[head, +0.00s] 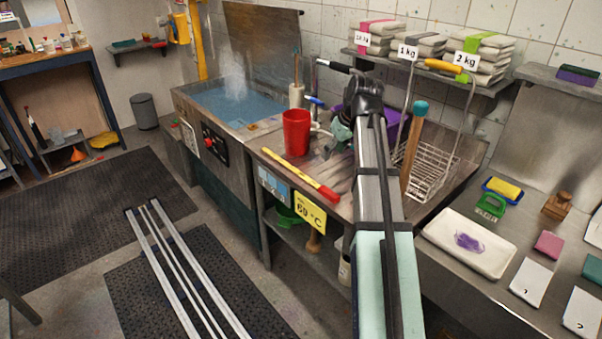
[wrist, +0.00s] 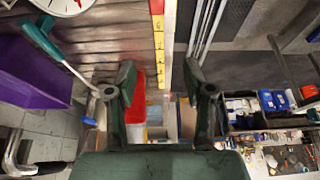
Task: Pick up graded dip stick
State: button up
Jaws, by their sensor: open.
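The graded dip stick (head: 290,168) is a long flat yellow bar with a red end. It lies along the front edge of the bench in the head view, red end to the right. In the wrist view the dip stick (wrist: 158,40) runs up the picture between my fingers, with dark marks on its yellow part and red at the top. My gripper (wrist: 159,80) is open, its fingers apart on either side of the stick in the picture, and nothing is held. It looks above the stick, not touching. In the head view my arm partly hides the gripper (head: 341,131).
A red bucket (head: 297,132) stands behind the stick and shows beside my left finger in the wrist view (wrist: 136,105). A steaming vat (head: 235,105) is to the left. A wire basket (head: 432,172) and purple tub (wrist: 35,72) are nearby. A white tray (head: 470,243) is at right.

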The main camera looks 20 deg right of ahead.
jog(key=p, duration=0.2)
send_over(318, 185)
jog(key=s, duration=0.2)
jog(key=f, duration=1.1)
jog(key=shift+s+d, duration=0.1)
jog(key=shift+s, duration=0.1)
jog(key=shift+d+p+x, duration=0.15)
jog(key=shift+p+x, duration=0.4)
jog(key=shift+x, duration=0.75)
jog(key=shift+d+p+x, duration=0.15)
jog(key=shift+p+x, duration=0.35)
jog(key=shift+x, duration=0.85)
jog(key=shift+s+a+f, duration=0.1)
jog(key=shift+s, duration=0.1)
jog(key=shift+c, duration=0.3)
grip_shut()
